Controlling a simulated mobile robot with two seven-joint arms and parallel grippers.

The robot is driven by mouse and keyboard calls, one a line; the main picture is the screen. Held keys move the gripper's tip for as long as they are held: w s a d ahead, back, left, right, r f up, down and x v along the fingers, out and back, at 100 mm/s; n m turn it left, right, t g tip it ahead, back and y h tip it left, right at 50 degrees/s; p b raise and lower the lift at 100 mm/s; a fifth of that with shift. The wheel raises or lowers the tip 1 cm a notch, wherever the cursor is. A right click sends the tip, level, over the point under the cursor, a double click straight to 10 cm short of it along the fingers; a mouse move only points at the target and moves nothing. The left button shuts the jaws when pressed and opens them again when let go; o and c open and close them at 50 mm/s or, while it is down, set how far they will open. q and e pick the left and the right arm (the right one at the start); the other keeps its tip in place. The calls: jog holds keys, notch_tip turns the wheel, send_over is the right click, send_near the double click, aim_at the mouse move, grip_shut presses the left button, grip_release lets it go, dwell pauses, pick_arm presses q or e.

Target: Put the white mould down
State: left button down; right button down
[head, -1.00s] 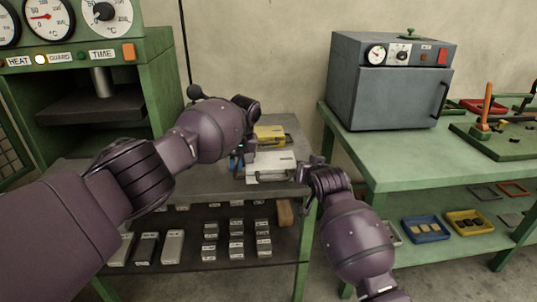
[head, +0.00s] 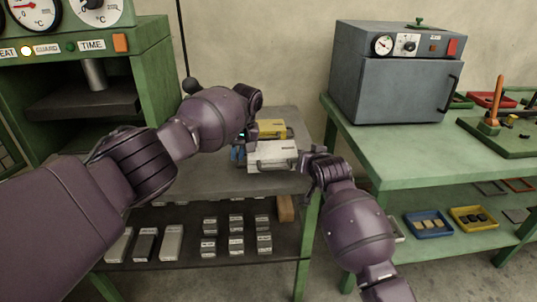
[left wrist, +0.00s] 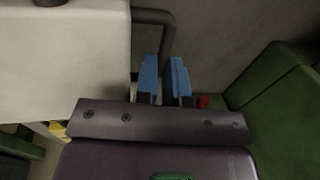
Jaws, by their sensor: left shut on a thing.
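The white mould (head: 272,156) is a pale flat block with a handle at its side, over the grey bench top (head: 205,178). I cannot tell whether it touches the bench. My left gripper (head: 240,153), with blue fingers, is shut on the mould's left handle. In the left wrist view the mould (left wrist: 62,60) fills the upper left, and the blue fingertips (left wrist: 165,75) are at its dark handle (left wrist: 168,25). My right gripper (head: 310,160) is at the mould's right end; its fingers are too small and hidden to read.
A yellow mould (head: 270,128) is just behind the white one. A green press (head: 95,95) stands at the left. A grey oven (head: 400,85) stands on the green table (head: 450,150) at the right. Several grey blocks lie on the lower shelf (head: 185,263).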

aim_at(237, 171)
pick_arm(q)
jog(key=shift+r, duration=0.1)
pick_arm(e)
jog(key=shift+r, duration=0.1)
